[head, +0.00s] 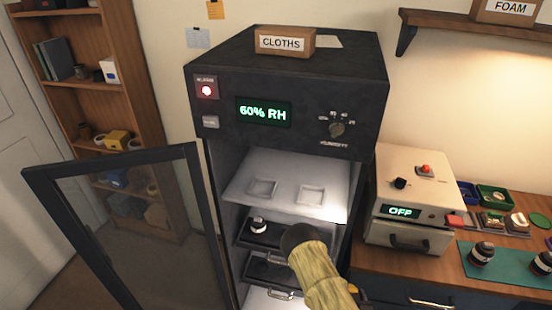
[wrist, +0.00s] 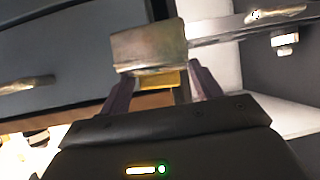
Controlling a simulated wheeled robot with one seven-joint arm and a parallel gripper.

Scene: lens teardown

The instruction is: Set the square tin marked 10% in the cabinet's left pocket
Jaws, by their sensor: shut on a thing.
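The dark cabinet (head: 290,85) stands open. Its pale upper shelf (head: 285,172) has two square recesses, a left pocket (head: 262,187) and a right pocket (head: 311,194), and both look empty. In the wrist view my gripper (wrist: 160,84) is shut on a dull metal, box-like piece with a yellow part below it, which looks like the square tin (wrist: 148,48). No 10% mark is legible. In the head view my arm, in a yellowish sleeve, reaches up at the cabinet's lower right front, below the shelf; fingers and tin are hidden there.
The glass door (head: 150,235) is swung open to the left. A dark tray (head: 245,236) with a small black-and-white part sticks out below the shelf. A white machine reading OFF (head: 405,190) stands right of the cabinet, on the wooden bench (head: 385,268). A CLOTHS box (head: 285,42) sits on top.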

